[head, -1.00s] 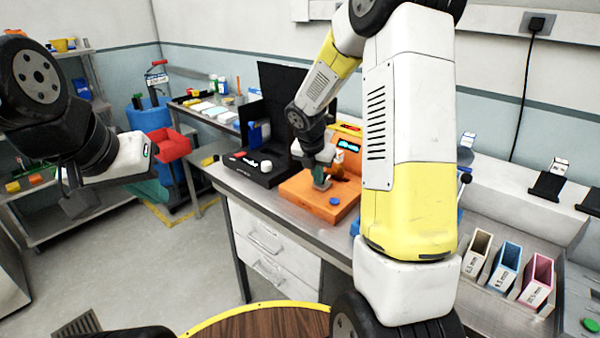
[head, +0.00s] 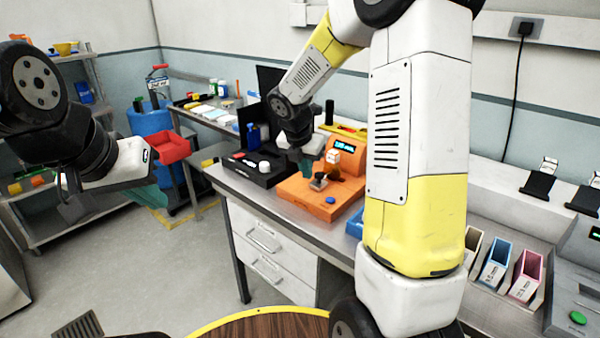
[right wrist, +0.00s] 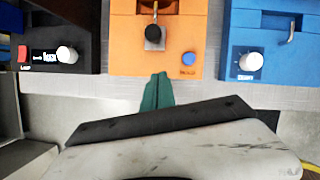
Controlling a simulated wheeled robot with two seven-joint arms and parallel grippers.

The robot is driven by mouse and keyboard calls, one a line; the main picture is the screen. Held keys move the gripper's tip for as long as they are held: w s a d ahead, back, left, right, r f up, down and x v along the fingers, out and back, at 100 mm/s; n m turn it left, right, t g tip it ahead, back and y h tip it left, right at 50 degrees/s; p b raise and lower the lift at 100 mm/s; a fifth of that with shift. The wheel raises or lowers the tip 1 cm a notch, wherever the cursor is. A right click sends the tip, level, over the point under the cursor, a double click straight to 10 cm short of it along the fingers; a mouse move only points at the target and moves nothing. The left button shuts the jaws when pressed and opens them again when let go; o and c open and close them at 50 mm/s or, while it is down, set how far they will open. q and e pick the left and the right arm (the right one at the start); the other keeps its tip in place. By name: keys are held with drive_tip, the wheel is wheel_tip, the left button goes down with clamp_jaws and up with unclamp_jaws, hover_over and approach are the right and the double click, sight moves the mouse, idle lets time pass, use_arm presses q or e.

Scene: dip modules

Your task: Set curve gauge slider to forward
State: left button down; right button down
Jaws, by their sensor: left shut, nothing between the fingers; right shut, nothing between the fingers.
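An orange device (head: 293,196) stands on the bench with a lit display (head: 345,145) and a blue button (head: 330,199). On its top is a small dark-topped slider (head: 318,182) with a grey block, which also shows in the right wrist view (right wrist: 153,36). I cannot read a label that confirms it as the curve gauge. My right gripper (head: 307,168) is shut and empty, beside the slider in the head view. In the right wrist view its green fingers (right wrist: 157,91) point at the device's front edge, apart from the slider. My left gripper (head: 150,196) is shut and empty, over the floor.
A black device (head: 245,171) with a white knob and red switch stands left of the orange one. A blue device (right wrist: 268,60) stands to its right. Several coloured slots (head: 494,264) sit at the right of the bench. My right arm hides part of the bench.

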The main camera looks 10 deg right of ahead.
drive_tip(key=v, duration=0.4)
drive_tip(key=shift+s+a+r, duration=0.1)
drive_tip(key=shift+s+r, duration=0.1)
drive_tip(key=shift+r, duration=0.15)
drive_tip(key=s+r+m+t+y, duration=0.1)
drive_tip(key=s+r+m, duration=0.3)
drive_tip(key=s+m, duration=0.8)
drive_tip(key=s+a+r+m+t+y, duration=0.1)
drive_tip(key=s+r+m+y, duration=0.2)
drive_tip(key=s+m, duration=0.9)
wheel_tip(320, 180, up, 2)
drive_tip(key=m, duration=0.4)
drive_tip(key=shift+a+r+t+y, duration=0.2)
drive_tip(key=shift+a+t+y, duration=0.1)
drive_tip(key=shift+y, duration=0.1)
